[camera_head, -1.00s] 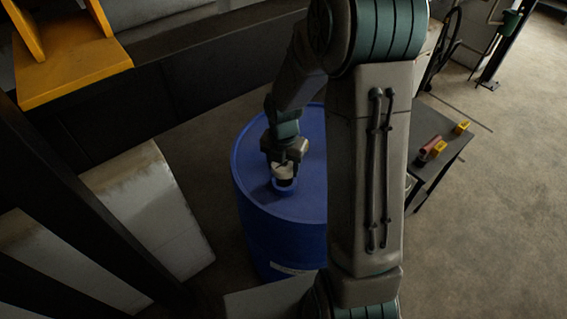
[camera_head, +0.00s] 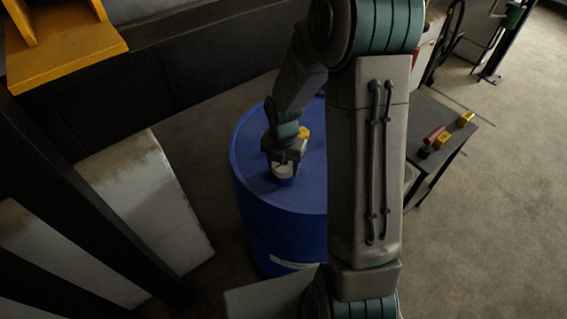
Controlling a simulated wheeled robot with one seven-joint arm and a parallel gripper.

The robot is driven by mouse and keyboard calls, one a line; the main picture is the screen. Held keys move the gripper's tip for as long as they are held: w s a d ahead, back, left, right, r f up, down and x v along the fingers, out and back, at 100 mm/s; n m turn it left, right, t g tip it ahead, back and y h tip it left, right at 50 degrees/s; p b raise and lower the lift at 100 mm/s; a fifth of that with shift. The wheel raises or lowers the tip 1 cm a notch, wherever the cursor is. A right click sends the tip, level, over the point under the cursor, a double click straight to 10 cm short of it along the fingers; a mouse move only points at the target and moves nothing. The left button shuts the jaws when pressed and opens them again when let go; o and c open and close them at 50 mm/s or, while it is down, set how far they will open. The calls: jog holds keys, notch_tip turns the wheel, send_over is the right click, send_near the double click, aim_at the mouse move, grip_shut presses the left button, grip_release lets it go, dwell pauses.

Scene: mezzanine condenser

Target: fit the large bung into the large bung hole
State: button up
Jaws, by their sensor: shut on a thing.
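The blue drum (camera_head: 262,196) stands upright, its right side hidden behind my arm. My gripper (camera_head: 284,163) points down over the near left part of the drum's top, shut on the pale large bung (camera_head: 283,169). The bung sits at the raised blue collar of the large bung hole (camera_head: 285,180), largely within its outline. Its lower part is hidden by the collar and the fingers, so I cannot tell how deep or how level it sits.
A small yellow thing (camera_head: 304,132) shows on the drum's top behind my gripper. A dark table (camera_head: 428,112) at right holds a reddish cylinder (camera_head: 434,134) and yellow pieces (camera_head: 466,118). A pale panel (camera_head: 150,200) and dark beams stand at left. Floor at right is clear.

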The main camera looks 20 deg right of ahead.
jog(key=o, duration=1.1)
jog(key=shift+s+a+f, duration=0.1)
jog(key=shift+f, duration=0.05)
jog(key=shift+c, duration=0.2)
jog(key=shift+s+f, duration=0.1)
jog(key=shift+s, duration=0.05)
jog(key=shift+d, duration=0.2)
notch_tip(320, 180, up, 14)
jog(key=shift+w+a, duration=0.25)
jog(key=shift+a, duration=0.05)
jog(key=s+r+m+t, duration=0.1)
jog(key=s+r+m, duration=0.2)
jog(key=s+m, duration=0.5)
jog(key=s+r+m+t, duration=0.2)
jog(key=s+m, duration=0.7)
jog(key=m, duration=1.1)
notch_tip(320, 180, up, 2)
jog(key=shift+d+m, duration=0.2)
jog(key=shift+m, duration=0.1)
